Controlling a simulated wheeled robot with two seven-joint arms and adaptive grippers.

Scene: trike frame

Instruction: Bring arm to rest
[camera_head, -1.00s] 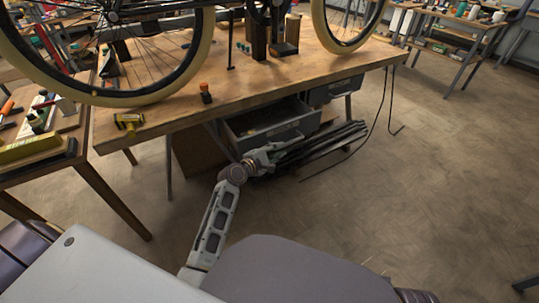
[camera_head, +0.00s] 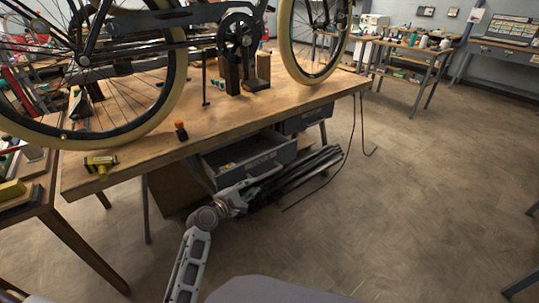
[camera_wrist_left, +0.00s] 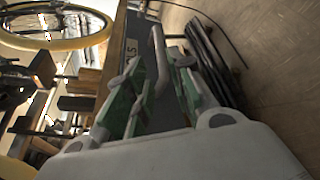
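My left gripper (camera_head: 246,191) is low in front of the workbench, close to the front of a grey drawer (camera_head: 262,162) that stands pulled out. In the left wrist view its two green-padded fingers (camera_wrist_left: 158,95) are apart. The drawer's grey bar handle (camera_wrist_left: 160,62) shows between and beyond the fingertips; I cannot tell whether they touch it. Nothing is clearly gripped. My right gripper is in neither view.
Dark bars (camera_head: 305,172) lie beside the drawer. Open floor (camera_head: 400,200) spreads to the right.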

